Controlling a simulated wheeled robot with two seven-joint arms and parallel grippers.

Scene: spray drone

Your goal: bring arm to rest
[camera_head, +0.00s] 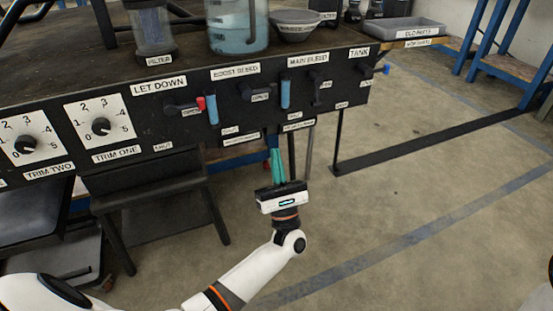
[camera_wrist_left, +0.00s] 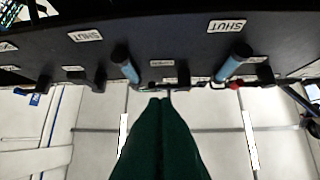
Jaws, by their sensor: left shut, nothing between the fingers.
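My left arm comes in from the bottom left of the head view. Its gripper (camera_head: 273,152) is shut and empty, with green fingers pointing up toward the lower edge of the black valve panel (camera_head: 232,84). In the left wrist view the dark green fingers (camera_wrist_left: 161,99) are together, with their tips just below the panel edge. I cannot tell whether they touch it. Blue handles (camera_head: 285,95) (camera_wrist_left: 235,62) and (camera_head: 212,110) (camera_wrist_left: 125,64) stand on the panel near the fingertips, apart from them. My right gripper is not in view.
Trim dials (camera_head: 100,126) and (camera_head: 25,145) are on the panel's left. A jug of blue liquid (camera_head: 237,38), a bowl (camera_head: 297,24) and a grey tray (camera_head: 392,29) stand on the bench. A dark stool (camera_head: 150,185) stands below. The floor at right is clear.

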